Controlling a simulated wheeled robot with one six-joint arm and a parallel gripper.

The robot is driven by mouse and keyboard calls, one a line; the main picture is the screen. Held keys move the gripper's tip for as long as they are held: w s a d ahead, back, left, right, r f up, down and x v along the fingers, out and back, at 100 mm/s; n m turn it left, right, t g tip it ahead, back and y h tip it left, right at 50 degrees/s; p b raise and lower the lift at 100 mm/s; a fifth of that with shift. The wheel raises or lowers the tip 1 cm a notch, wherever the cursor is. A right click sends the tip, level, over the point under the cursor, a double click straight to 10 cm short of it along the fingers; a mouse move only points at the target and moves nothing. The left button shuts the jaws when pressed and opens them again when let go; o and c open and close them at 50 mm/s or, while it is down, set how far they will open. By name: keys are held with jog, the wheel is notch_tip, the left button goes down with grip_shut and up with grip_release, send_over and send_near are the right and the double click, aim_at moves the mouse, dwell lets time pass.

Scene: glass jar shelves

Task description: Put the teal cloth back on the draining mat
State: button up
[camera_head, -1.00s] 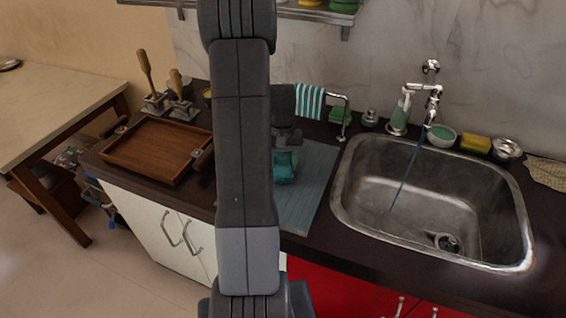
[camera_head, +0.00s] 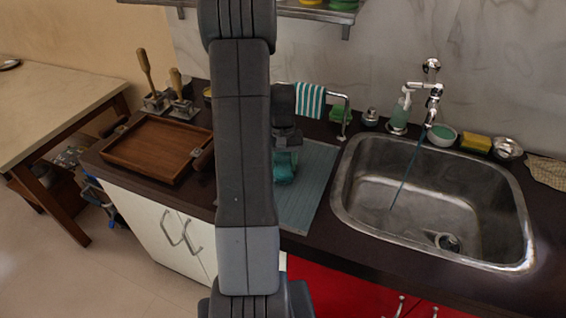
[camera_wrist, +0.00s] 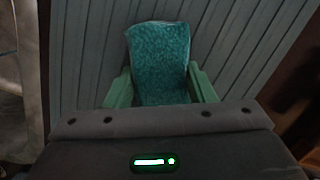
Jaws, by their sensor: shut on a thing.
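The teal cloth (camera_head: 284,168) hangs from my gripper over the ribbed grey-blue draining mat (camera_head: 312,187). In the wrist view, the cloth (camera_wrist: 160,62) is between the two green fingertips of my gripper (camera_wrist: 161,88), which are shut on it. The mat's ridges (camera_wrist: 85,60) fill the background there. In the head view my arm hides the fingertips and the left part of the mat. I cannot tell whether the cloth's lower end touches the mat.
The steel sink (camera_head: 432,200) with running water is right of the mat. A wooden tray (camera_head: 155,147) is to the left. A striped towel (camera_head: 311,100) hangs on a rail (camera_head: 346,108) behind the mat. The mat's right part is clear.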

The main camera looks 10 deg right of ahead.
jog(key=shift+f, duration=0.4)
jog(key=o, duration=1)
jog(key=shift+c, duration=0.2)
jog(key=shift+r, duration=0.1)
jog(key=shift+w+d+r+p, duration=0.1)
jog(key=shift+w+r+p, duration=0.1)
jog(key=shift+r+p, duration=0.9)
jog(key=shift+w+a+r+p, duration=0.15)
jog(key=shift+r+p, duration=0.5)
jog(key=shift+r, duration=0.85)
jog(key=shift+w+d+r+p, duration=0.15)
jog(key=shift+w+r+p, duration=0.1)
jog(key=shift+r+p, duration=0.85)
jog(key=shift+r, duration=0.2)
notch_tip(320, 180, up, 14)
jog(key=w+b, duration=0.2)
jog(key=shift+d+f, duration=0.15)
jog(key=shift+f, duration=0.15)
